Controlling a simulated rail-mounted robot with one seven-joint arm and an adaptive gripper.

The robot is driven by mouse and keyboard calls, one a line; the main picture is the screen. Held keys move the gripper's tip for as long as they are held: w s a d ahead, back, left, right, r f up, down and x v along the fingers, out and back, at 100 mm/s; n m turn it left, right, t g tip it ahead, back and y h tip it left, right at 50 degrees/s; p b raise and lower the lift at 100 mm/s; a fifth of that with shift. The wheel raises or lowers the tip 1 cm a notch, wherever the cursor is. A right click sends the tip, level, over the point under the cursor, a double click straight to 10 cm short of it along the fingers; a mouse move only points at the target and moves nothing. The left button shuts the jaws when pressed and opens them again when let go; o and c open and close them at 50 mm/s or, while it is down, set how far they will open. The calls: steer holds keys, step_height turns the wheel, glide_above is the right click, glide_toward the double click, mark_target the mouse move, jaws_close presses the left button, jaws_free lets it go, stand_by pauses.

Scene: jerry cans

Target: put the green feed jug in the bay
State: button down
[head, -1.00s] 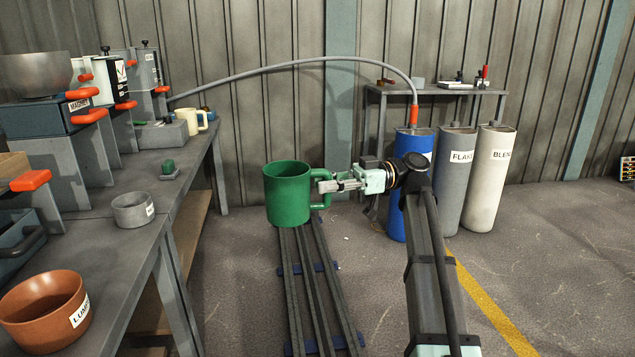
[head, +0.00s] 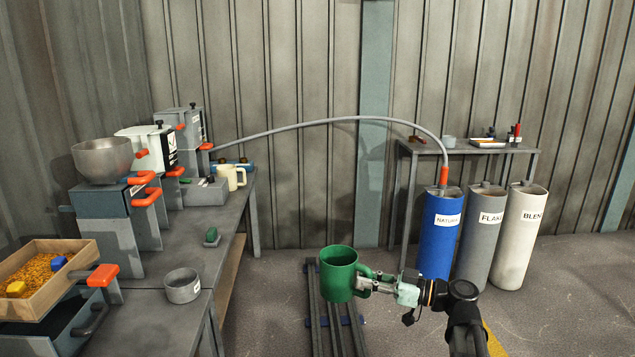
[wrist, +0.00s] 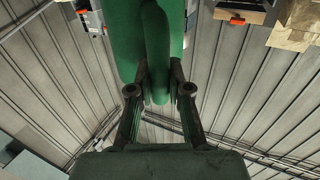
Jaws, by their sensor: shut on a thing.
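The green feed jug (head: 338,277) is upright in the head view, in front of the bench's right side and above the floor rails. Its open mouth faces up, and its inside is mostly hidden. My gripper (head: 368,285) is shut on the jug's handle from the right. In the wrist view, the green handle (wrist: 158,55) runs between the two fingers of my gripper (wrist: 159,82), with the jug's body behind it. I cannot tell which place is the bay.
The grey bench (head: 225,235) runs along the left, carrying a cream jug (head: 231,177), a grey bowl (head: 182,286) and a wooden tray (head: 85,268) of orange pellets. Blue (head: 440,240), grey (head: 481,250) and white (head: 517,245) cylinders stand right. Floor rails (head: 318,320) lie below the jug.

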steer(key=s+d+r+m+t+h+p, duration=0.1)
steer(key=r+p, duration=0.4)
steer(key=p, duration=0.8)
steer(key=s+d+r+m+t+h+p, duration=0.1)
steer(key=s+r+p, duration=0.5)
steer(key=p, duration=0.8)
steer(key=shift+d+m+t, duration=0.4)
steer(key=shift+d+t, duration=0.5)
steer(key=shift+d, duration=0.35)
steer(key=shift+s+f, duration=0.1)
